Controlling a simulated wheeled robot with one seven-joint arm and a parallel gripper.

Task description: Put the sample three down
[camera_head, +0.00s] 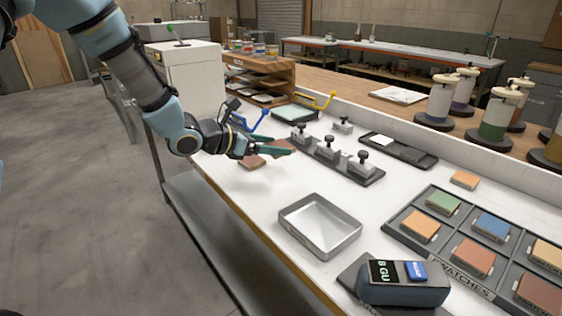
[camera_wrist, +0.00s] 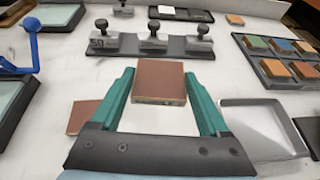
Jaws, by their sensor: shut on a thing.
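My gripper (camera_head: 280,147) is shut on a reddish-brown sample block (camera_wrist: 158,80), held between its green fingers. The block also shows between the fingers in the head view (camera_head: 274,149). The gripper is over the white table, in front of the dark rail of clamps. No number is readable on the block, so I cannot tell if it is sample three. A second brown block (camera_wrist: 84,117) lies on the table left of the gripper in the wrist view; it also shows under the gripper in the head view (camera_head: 251,162). How high the held block is above the table is unclear.
A dark rail with several black-knobbed clamps (camera_wrist: 152,45) stands beyond the gripper. An empty metal tray (camera_head: 320,226) is to the right. White table is clear between gripper and tray.

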